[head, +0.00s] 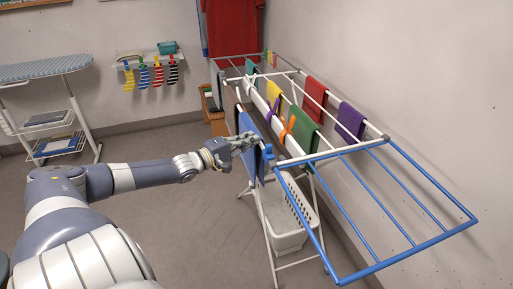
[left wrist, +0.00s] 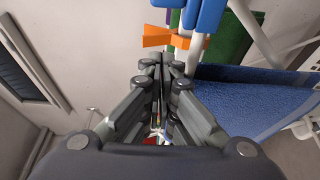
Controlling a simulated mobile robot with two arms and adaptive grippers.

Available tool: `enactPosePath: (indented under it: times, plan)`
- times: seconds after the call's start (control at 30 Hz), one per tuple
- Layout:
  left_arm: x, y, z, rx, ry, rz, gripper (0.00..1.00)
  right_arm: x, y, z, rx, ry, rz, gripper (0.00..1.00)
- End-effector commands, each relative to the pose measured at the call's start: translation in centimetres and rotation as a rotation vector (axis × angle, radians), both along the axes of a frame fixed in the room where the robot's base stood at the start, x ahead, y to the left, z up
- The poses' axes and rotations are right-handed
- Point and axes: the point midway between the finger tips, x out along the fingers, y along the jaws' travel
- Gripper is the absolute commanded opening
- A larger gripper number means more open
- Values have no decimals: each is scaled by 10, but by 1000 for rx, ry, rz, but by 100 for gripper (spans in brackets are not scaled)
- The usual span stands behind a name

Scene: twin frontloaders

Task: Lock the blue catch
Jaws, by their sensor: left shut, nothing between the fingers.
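A drying rack (head: 336,147) stands along the right wall with a blue-framed wing (head: 420,243) spread out at its near end. A small blue part (head: 269,153), which looks like the blue catch, sits at the rack's near left corner. Blue pieces (left wrist: 208,14) also show at the top of the left wrist view; I cannot tell whether they are the catch or its locked state. My left gripper (head: 254,139) is shut and empty, just left of the blue part, beside a hanging blue towel (head: 249,128). The wrist view shows the closed fingers (left wrist: 160,62) below an orange piece (left wrist: 157,37). My right gripper is not in view.
Several coloured cloths hang on the rack, including a green one (head: 304,131) and a purple one (head: 350,121). A white basket (head: 289,222) stands under the rack. An ironing board (head: 42,68) stands at the far left. The floor between is clear.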

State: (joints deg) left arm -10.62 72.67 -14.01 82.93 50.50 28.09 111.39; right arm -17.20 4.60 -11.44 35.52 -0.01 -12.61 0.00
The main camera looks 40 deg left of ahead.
Motion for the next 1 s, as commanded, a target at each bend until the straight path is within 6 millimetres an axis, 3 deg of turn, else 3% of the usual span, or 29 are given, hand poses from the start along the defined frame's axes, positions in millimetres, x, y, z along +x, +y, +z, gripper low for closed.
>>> enactPosePath:
  times: [0.17,0.5,1.0]
  plan:
    - [13,-2,1,0,-4,0,0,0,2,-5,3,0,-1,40]
    - [-3,-33,2,-4,2,-1,0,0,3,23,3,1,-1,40]
    - [-6,-38,1,-1,0,0,0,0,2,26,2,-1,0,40]
